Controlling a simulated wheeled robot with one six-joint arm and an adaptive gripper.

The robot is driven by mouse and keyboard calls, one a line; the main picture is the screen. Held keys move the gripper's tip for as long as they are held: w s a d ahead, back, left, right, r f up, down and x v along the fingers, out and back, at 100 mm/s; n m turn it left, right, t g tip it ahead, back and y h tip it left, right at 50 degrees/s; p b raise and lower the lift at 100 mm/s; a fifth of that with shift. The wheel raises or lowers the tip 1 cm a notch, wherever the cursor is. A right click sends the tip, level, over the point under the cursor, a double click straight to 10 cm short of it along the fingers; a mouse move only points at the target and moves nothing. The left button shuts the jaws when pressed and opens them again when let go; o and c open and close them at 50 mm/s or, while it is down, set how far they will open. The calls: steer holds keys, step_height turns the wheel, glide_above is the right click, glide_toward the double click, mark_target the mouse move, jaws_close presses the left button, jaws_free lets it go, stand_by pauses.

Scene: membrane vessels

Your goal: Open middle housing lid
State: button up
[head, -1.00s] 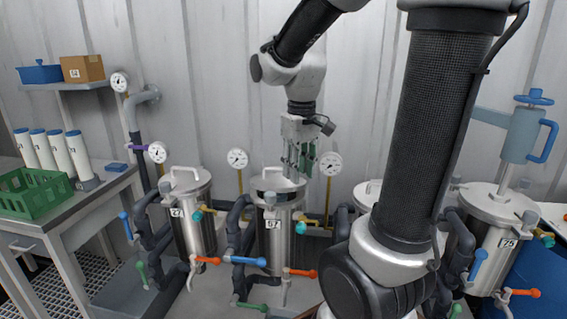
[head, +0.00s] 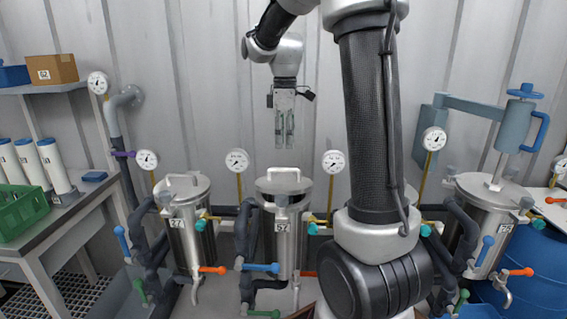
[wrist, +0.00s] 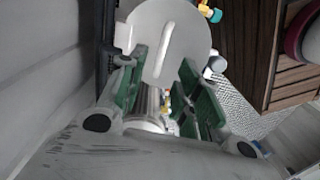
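The middle housing (head: 283,240) is an upright steel vessel with a numbered tag. Its round lid (head: 270,187) has a bar handle (head: 284,172) on top. A dark gap shows under the lid's front edge, so it looks slightly raised; how far I cannot tell. My gripper (head: 284,143) points down above the handle, clear of it, with nothing between its fingers. In the wrist view, the green-padded fingers (wrist: 164,92) are apart, and a pale round lid (wrist: 190,35) with its bar handle (wrist: 165,50) lies beyond them.
A similar closed housing (head: 187,240) stands to the left and another (head: 492,230) to the right. My arm hides part of the row. Pipes, coloured valve levers (head: 262,267) and gauges (head: 237,160) crowd around. A bench with a green crate (head: 22,212) is at left.

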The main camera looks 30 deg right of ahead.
step_height(320, 180, down, 8)
steer(key=shift+s+r, duration=0.1)
steer(key=shift+s, duration=0.05)
stand_by(0.3)
steer(key=shift+c, duration=0.2)
jaws_close()
